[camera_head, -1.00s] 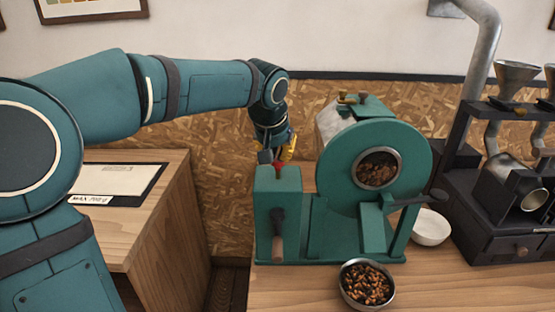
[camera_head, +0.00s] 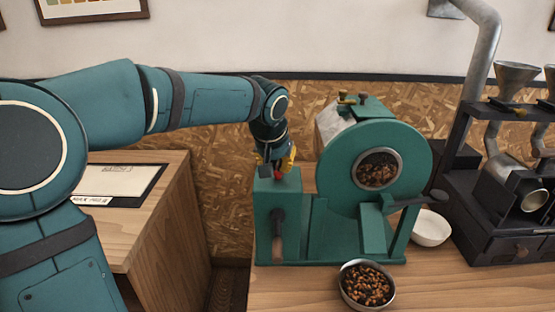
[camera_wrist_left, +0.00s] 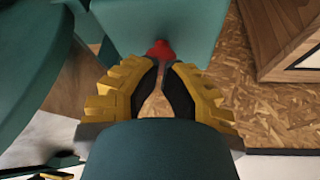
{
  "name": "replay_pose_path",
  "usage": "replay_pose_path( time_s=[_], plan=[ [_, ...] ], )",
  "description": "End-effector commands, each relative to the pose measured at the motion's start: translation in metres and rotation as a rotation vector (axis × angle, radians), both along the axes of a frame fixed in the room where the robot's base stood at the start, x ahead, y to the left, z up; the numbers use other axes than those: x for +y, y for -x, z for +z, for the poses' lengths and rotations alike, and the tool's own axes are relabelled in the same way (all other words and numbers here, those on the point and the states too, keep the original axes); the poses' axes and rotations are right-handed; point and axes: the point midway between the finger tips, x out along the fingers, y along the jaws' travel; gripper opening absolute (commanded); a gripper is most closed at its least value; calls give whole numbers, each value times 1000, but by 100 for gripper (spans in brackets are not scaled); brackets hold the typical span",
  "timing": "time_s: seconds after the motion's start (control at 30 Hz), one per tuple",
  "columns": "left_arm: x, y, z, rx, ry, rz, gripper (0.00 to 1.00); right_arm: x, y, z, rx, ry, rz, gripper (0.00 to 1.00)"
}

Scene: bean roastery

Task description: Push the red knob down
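The red knob (camera_head: 278,175) sits on top of the green box-shaped post at the left end of the green roaster (camera_head: 330,225). My left gripper (camera_head: 276,165) points down right at the knob and partly covers it. In the left wrist view the yellow fingers with black pads (camera_wrist_left: 162,72) come nearly together, with only a narrow gap, and look shut. The red knob (camera_wrist_left: 160,49) shows just beyond their tips; I cannot tell whether they touch it. My right gripper is in neither view.
The roaster's drum with its round window (camera_head: 378,168) stands right of the post. A bowl of beans (camera_head: 366,285) stands in front, and a white bowl (camera_head: 430,229) to the right. A dark rack with metal funnels (camera_head: 515,75) is farther right. A wooden cabinet (camera_head: 160,235) stands at left.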

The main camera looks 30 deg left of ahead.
Motion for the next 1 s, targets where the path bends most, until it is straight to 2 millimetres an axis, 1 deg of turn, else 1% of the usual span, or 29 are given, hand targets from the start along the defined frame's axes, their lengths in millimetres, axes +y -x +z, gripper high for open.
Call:
replay_pose_path(
  time_s=[0.8, 0.9, 1.0],
  plan=[
    [0, 0, 72, -1, 0, 0, 0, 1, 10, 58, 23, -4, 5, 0],
    [0, 0, 80, -2, 0, -1, 0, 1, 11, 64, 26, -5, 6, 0],
    [0, 0, 82, -2, 0, -1, 0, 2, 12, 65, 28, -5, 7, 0]
  ],
)
